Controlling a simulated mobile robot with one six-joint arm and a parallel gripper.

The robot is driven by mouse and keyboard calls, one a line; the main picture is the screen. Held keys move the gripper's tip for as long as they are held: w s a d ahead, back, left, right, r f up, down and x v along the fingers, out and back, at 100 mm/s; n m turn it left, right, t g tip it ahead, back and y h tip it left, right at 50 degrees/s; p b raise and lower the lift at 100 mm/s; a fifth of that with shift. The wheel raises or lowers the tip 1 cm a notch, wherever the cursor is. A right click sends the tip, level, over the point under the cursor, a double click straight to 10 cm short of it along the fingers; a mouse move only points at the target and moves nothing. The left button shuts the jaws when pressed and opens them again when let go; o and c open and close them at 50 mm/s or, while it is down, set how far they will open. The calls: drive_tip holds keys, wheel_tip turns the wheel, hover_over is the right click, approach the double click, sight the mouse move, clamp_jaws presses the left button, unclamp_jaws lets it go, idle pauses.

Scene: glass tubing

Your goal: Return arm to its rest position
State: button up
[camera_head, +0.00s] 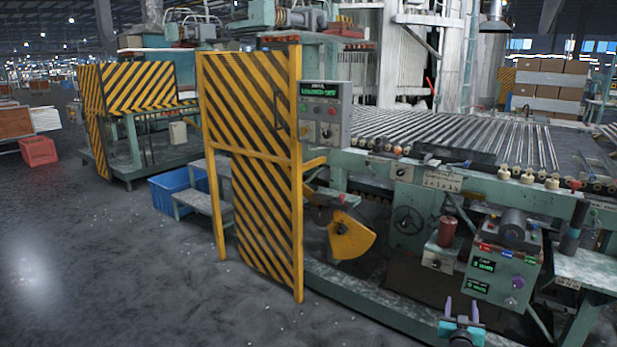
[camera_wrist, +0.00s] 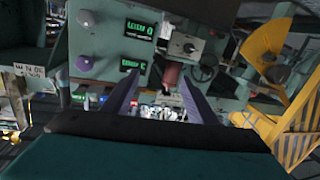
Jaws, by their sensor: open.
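My gripper (camera_head: 461,309) shows at the bottom right of the head view, in front of the green machine. Its two purple fingers stand apart, pointing up in the picture. In the wrist view my gripper (camera_wrist: 158,98) is also open, with nothing seen held between the fingers. The box also fills the upper left of the wrist view (camera_wrist: 103,45). I cannot tell the exact gap between the fingers and the box.
The long machine with its bed of glass tubes (camera_head: 460,140) fills the right side. A yellow-and-black striped panel (camera_head: 250,160) and a yellow guard (camera_head: 350,236) stand left of the gripper. A green side table (camera_head: 588,268) is at the right. Open grey floor (camera_head: 110,260) lies at the left.

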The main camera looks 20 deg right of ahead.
drive_tip(key=w+a+f+n+y, duration=0.1)
drive_tip(key=w+a+f+y, duration=0.2)
drive_tip(key=a, duration=0.4)
drive_tip(key=w+a+f+n, duration=0.1)
drive_tip(key=w+a+f, duration=0.3)
drive_tip(key=a, duration=0.4)
drive_tip(key=w+a+f+n+y, duration=0.1)
drive_tip(key=w+a+f+y, duration=0.2)
drive_tip(key=a, duration=0.4)
drive_tip(key=s+a+f+n+g+y, duration=0.1)
drive_tip(key=s+a+f+g+y, duration=0.1)
drive_tip(key=a+f, duration=0.75)
drive_tip(key=s+a+f+n+g+y, duration=0.15)
drive_tip(key=a+f, duration=0.45)
drive_tip(key=a, duration=0.6)
drive_tip(key=s+a+f+n+g+y, duration=0.1)
drive_tip(key=s+a+f+g, duration=0.2)
drive_tip(key=s+a+f, duration=0.45)
drive_tip(key=s+a+f+n+g+y, duration=0.1)
drive_tip(key=s+a+f+g, duration=0.3)
drive_tip(key=s, duration=0.6)
drive_tip(key=s+a+r+g, duration=0.2)
drive_tip(key=s+g, duration=0.5)
drive_tip(key=s, duration=0.9)
wheel_tip(320, 180, up, 14)
drive_tip(key=s+p, duration=0.2)
drive_tip(key=p, duration=1.1)
drive_tip(key=shift+s+a+r+g, duration=0.15)
drive_tip(key=shift+s+a+g, duration=0.05)
drive_tip(key=shift+a+g, duration=0.2)
